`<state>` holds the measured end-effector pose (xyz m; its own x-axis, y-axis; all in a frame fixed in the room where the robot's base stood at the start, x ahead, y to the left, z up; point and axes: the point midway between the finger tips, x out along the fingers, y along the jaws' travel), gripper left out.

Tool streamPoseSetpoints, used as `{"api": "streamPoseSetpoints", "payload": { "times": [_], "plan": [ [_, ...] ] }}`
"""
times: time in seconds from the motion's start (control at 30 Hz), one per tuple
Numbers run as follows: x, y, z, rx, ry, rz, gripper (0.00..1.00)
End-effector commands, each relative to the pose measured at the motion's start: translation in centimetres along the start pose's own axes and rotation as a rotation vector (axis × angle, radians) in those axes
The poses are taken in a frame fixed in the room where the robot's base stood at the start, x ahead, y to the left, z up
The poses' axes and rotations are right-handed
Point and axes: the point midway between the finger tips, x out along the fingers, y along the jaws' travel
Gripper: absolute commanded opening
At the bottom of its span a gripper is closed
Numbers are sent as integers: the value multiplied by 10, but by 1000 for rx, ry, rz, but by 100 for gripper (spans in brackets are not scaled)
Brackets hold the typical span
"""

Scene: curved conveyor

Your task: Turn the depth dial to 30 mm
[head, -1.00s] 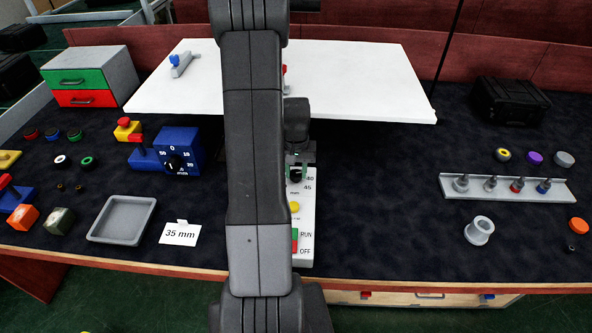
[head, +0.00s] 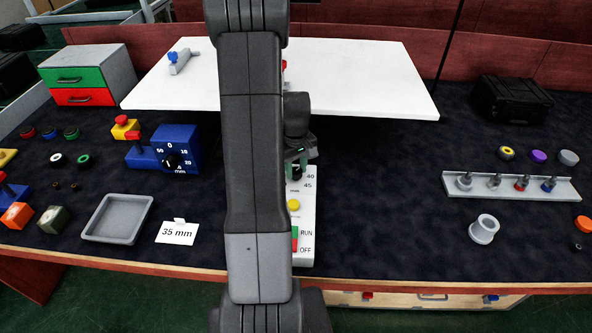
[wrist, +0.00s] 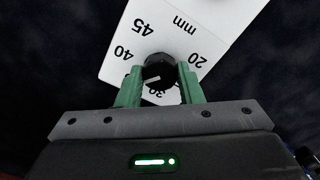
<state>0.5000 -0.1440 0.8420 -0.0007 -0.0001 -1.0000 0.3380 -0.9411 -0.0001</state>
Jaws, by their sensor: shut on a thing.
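A white panel (head: 308,215) stands on the table, with a black dial knob (head: 296,173) near its top. In the wrist view the knob (wrist: 158,68) sits among the marks 20, 30, 40, 45 and "mm". Its white pointer line aims down and left, between the 30 and the 40. My gripper (wrist: 159,84) is shut on the knob, one green finger on each side. The fingers partly cover the lower marks, and the 30 is partly hidden by the gripper body. In the head view my gripper (head: 297,166) is at the knob, partly behind my arm.
The panel also has a yellow button (head: 293,204) and a RUN/OFF switch (head: 295,240). A blue box (head: 177,140) with another mm dial stands left. A "35 mm" card (head: 177,232) lies near a grey tray (head: 117,207). A white board (head: 370,75) is behind.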

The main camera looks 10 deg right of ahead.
Motion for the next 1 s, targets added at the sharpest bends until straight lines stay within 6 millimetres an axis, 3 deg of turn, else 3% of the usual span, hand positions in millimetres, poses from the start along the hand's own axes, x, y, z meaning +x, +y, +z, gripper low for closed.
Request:
{"api": "streamPoseSetpoints", "payload": {
  "times": [1.0],
  "plan": [
    [0, 1, -1, -923, 1, 2, 11]
  ]
}}
